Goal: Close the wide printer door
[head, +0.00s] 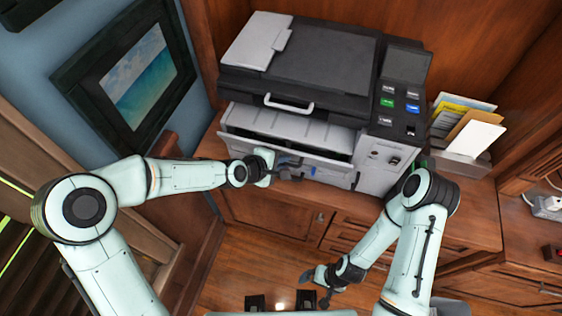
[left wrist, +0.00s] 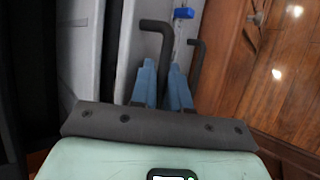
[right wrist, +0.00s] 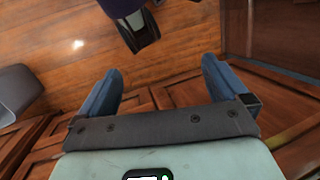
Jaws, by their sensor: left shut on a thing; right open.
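The grey printer (head: 300,80) stands on the wooden cabinet top. Its wide front door (head: 240,143) is tilted out, with a dark gap along its top edge. My left gripper (head: 287,168) is at the front of this door, near its right part. In the left wrist view its blue fingers (left wrist: 162,75) are close together, shut on a dark bent handle (left wrist: 155,28); the grip itself is partly hidden. My right gripper (head: 317,287) is low in front of the cabinet, away from the printer. In the right wrist view its blue fingers (right wrist: 160,80) are wide apart and empty.
A paper holder (head: 463,165) with envelopes stands right of the printer. A framed picture (head: 135,82) hangs on the left wall. Wooden drawers (head: 360,235) lie below the cabinet top. The wooden floor (head: 245,265) in front is mostly clear.

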